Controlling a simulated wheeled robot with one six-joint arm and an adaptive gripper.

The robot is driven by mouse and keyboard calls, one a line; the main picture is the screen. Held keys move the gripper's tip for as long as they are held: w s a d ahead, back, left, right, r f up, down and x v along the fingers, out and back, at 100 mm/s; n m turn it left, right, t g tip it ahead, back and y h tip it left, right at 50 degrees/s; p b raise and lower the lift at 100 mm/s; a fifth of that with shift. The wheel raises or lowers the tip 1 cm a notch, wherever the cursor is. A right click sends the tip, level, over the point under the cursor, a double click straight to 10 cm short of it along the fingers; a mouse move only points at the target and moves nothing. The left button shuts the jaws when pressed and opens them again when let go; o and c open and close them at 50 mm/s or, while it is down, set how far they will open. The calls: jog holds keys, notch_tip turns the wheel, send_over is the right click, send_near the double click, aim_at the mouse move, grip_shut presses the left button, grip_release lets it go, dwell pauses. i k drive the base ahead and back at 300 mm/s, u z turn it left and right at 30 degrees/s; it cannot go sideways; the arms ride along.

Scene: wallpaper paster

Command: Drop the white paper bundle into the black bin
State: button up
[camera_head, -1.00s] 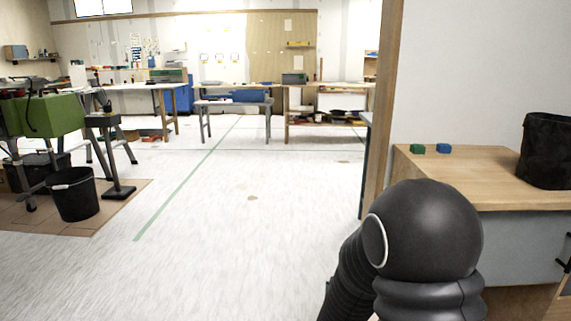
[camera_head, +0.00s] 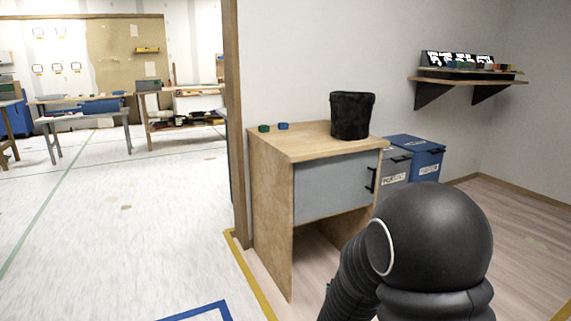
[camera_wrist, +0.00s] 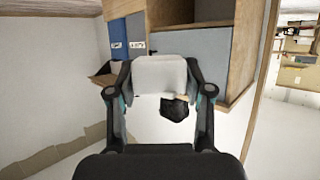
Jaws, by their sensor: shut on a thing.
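In the wrist view my gripper (camera_wrist: 160,78) is shut on the white paper bundle (camera_wrist: 160,74), a pale block held between the two fingers. The black bin (camera_head: 352,116) stands upright on the wooden cabinet (camera_head: 311,142), near its right rear, in the head view. In the wrist view, which looks turned upside down, a dark shape that appears to be the black bin (camera_wrist: 175,109) shows just below the bundle, partly hidden by it. The gripper and bundle are apart from the bin. The gripper is out of the head view, where only my black arm shows.
A green block (camera_head: 264,128) and a blue block (camera_head: 283,126) lie at the cabinet top's left. A blue lidded bin (camera_head: 424,160) and a grey one stand right of the cabinet. A wall shelf (camera_head: 470,82) hangs further right. Open floor (camera_head: 110,215) lies to the left.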

aim_at(356, 126)
jog(key=z, duration=1.05)
jog(key=i, duration=1.05)
